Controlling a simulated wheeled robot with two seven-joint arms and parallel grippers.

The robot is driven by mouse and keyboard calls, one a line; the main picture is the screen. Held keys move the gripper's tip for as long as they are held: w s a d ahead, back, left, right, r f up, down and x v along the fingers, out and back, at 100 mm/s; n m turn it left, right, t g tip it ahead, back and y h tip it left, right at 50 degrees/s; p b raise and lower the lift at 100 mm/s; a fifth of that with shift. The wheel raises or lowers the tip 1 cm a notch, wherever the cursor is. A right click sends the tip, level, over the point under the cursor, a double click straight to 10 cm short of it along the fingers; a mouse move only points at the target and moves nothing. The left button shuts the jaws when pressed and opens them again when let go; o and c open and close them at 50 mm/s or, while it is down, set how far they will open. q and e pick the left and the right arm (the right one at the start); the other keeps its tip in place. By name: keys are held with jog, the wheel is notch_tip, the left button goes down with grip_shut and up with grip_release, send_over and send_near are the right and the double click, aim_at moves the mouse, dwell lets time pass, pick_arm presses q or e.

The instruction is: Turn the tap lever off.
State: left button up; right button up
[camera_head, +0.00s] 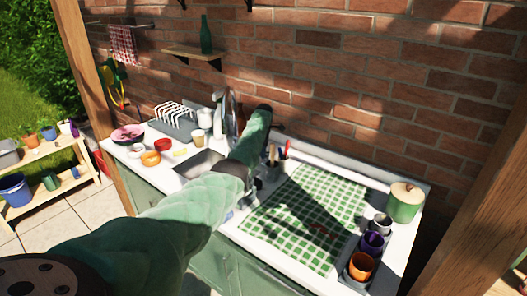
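The silver tap (231,97) stands upright behind the sink (200,163), with its curved neck showing just left of my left arm. Its lever cannot be made out, and my arm covers the area beside the tap's base. My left arm, in a green sleeve, reaches from the lower left across the counter. The dark end of this arm, at my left gripper (265,108), is close to the right of the tap neck. The fingers cannot be made out, and I cannot tell whether they touch anything. My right gripper is not in view.
A dish rack (177,119), bowls and cups stand left of the sink. A green checked cloth (310,214) lies on the counter to the right. A tray with cups (361,265) and a green lidded pot (403,203) stand at the right end. A brick wall (370,100) rises behind.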

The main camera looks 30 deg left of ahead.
pick_arm(q)
jog(key=c, duration=0.6)
jog(key=shift+m, duration=0.3)
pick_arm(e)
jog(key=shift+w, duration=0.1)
pick_arm(q)
jog(key=shift+w+a+m, duration=0.1)
jog(key=shift+w+m, duration=0.05)
jog(key=shift+m, duration=0.75)
jog(key=m, duration=0.2)
jog(key=shift+r+m+b, duration=0.1)
jog(key=shift+m+b, duration=0.2)
jog(key=shift+w+m, duration=0.15)
jog(key=shift+m, duration=0.45)
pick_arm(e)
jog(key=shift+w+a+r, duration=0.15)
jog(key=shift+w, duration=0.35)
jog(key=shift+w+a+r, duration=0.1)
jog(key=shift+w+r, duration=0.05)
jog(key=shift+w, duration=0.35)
pick_arm(q)
jog(key=shift+r, duration=0.1)
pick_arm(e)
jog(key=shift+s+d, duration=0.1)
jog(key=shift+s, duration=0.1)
pick_arm(q)
jog(key=o, duration=0.6)
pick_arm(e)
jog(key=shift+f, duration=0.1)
